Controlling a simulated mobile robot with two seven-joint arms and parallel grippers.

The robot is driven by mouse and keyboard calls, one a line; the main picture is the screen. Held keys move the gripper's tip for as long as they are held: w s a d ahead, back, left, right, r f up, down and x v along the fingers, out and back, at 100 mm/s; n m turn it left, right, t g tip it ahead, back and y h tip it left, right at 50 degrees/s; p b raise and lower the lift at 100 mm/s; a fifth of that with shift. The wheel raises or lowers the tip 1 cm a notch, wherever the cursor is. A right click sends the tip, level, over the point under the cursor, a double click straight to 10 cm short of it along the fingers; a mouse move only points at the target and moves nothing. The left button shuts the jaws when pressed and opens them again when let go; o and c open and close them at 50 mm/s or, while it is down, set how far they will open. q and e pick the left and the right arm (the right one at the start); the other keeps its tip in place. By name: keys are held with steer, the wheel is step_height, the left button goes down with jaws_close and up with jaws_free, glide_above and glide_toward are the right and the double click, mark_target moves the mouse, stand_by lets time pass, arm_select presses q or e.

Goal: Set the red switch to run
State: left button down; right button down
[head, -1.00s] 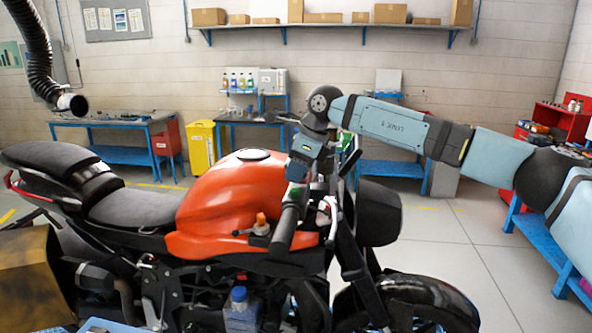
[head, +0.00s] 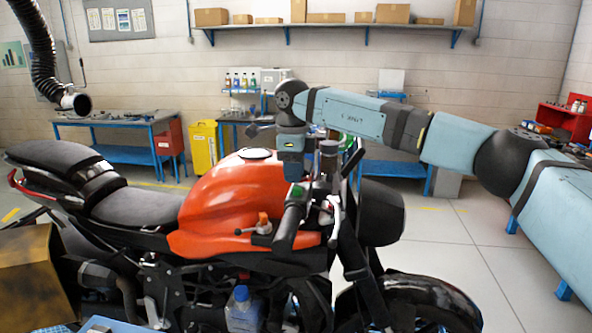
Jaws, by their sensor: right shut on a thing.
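The orange-red motorcycle (head: 225,205) stands across the middle of the head view. Its near handlebar grip (head: 288,228) points toward me, with a small green part (head: 297,190) at its inner end. My right gripper (head: 295,179) comes down from above onto the controls there. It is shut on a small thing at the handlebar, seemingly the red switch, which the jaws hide. I cannot read the switch's position. The gripper now points almost straight down. My left gripper is not in view.
A lever with an orange-topped part (head: 263,222) sits left of the grip. The black headlight (head: 380,212) is close on the right. A cardboard box (head: 35,270) is at the lower left. The floor (head: 470,240) right of the motorcycle is clear.

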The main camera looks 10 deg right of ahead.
steer(key=shift+a+h, duration=0.1)
steer(key=shift+h, duration=0.4)
steer(key=shift+w+g, duration=0.1)
steer(key=shift+g, duration=0.2)
steer(key=shift+h, duration=0.3)
steer(key=c, duration=1)
jaws_free()
steer(key=shift+c, duration=0.2)
